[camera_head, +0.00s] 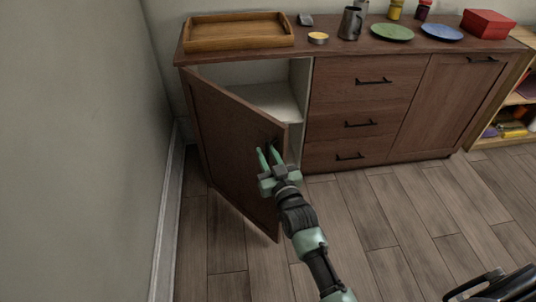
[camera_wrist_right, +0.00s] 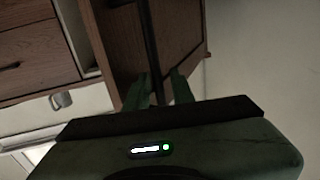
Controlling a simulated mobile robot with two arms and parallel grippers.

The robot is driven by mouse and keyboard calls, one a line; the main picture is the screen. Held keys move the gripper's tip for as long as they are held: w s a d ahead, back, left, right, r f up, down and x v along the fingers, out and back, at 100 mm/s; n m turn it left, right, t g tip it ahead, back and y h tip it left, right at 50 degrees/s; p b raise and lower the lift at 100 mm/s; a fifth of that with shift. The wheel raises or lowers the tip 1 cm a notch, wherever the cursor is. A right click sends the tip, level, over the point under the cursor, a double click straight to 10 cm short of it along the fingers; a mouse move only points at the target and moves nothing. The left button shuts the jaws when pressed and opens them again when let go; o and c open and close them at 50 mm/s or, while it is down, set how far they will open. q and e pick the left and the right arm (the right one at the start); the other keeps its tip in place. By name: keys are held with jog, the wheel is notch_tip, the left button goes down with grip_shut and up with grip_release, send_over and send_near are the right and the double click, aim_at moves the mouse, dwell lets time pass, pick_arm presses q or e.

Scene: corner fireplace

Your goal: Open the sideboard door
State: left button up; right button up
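The sideboard (camera_head: 361,75) is dark brown wood. Its left door (camera_head: 232,137) stands well open, swung out toward me, with a pale shelf (camera_head: 268,100) showing inside. My right gripper (camera_head: 268,157) is at the outer face of this door, near its free edge. In the right wrist view, the door's dark bar handle (camera_wrist_right: 150,35) runs between the two green fingers (camera_wrist_right: 160,88). The fingers are apart, with a gap beside the bar. Whether one finger touches it, I cannot tell. My left gripper is not in view.
On the sideboard top stand a wooden tray (camera_head: 238,41), a metal mug (camera_head: 351,23), a green plate (camera_head: 392,32), a blue plate (camera_head: 441,32) and a red box (camera_head: 487,24). A wall (camera_head: 85,150) is close on the left. The floor (camera_head: 390,215) in front is mostly clear.

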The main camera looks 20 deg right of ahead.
jog(key=shift+s, duration=0.1)
